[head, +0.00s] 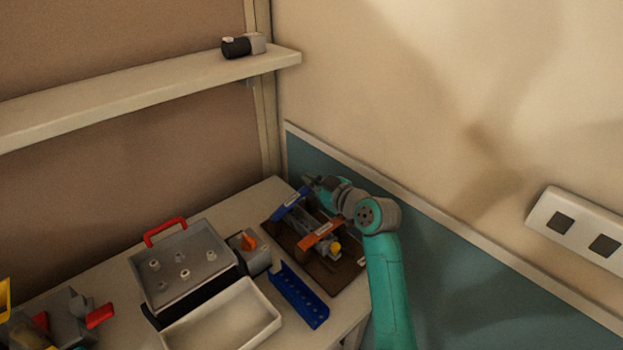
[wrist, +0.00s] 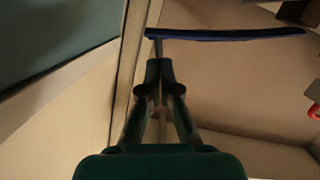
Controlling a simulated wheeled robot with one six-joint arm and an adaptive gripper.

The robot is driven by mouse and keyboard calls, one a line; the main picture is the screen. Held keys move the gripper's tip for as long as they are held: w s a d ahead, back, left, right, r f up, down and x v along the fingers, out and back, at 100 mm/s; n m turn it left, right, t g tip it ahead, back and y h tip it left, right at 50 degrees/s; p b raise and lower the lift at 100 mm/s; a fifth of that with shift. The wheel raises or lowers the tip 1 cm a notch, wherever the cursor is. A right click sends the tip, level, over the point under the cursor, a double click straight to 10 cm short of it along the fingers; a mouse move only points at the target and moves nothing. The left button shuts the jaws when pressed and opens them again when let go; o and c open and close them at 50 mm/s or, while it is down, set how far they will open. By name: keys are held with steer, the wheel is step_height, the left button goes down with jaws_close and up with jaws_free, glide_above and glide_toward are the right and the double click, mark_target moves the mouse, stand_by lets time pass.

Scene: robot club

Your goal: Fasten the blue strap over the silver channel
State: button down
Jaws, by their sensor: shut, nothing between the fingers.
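The blue strap (head: 291,204) lies across the far end of the silver channel (head: 311,224), on a dark brown board. An orange strap (head: 323,234) crosses the nearer part of the channel. My gripper (head: 308,182) is at the far right end of the blue strap, shut and empty. In the wrist view the blue strap (wrist: 230,35) runs sideways as a thin bar, and my shut fingertips (wrist: 159,64) are just below its left end. I cannot tell whether they touch it or whether that end is latched. The channel is not clear in the wrist view.
A blue perforated channel (head: 299,295) lies in front of the dark board (head: 282,238). A grey box with a red handle (head: 166,232) and a white tray (head: 222,318) stand to the left. The wall (head: 420,230) is close behind my arm. A shelf (head: 150,96) hangs above.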

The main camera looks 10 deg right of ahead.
steer(key=shift+w+d+f+m, duration=0.2)
steer(key=shift+d+f+m, duration=0.25)
steer(key=shift+f, duration=0.25)
steer(key=shift+r, duration=0.1)
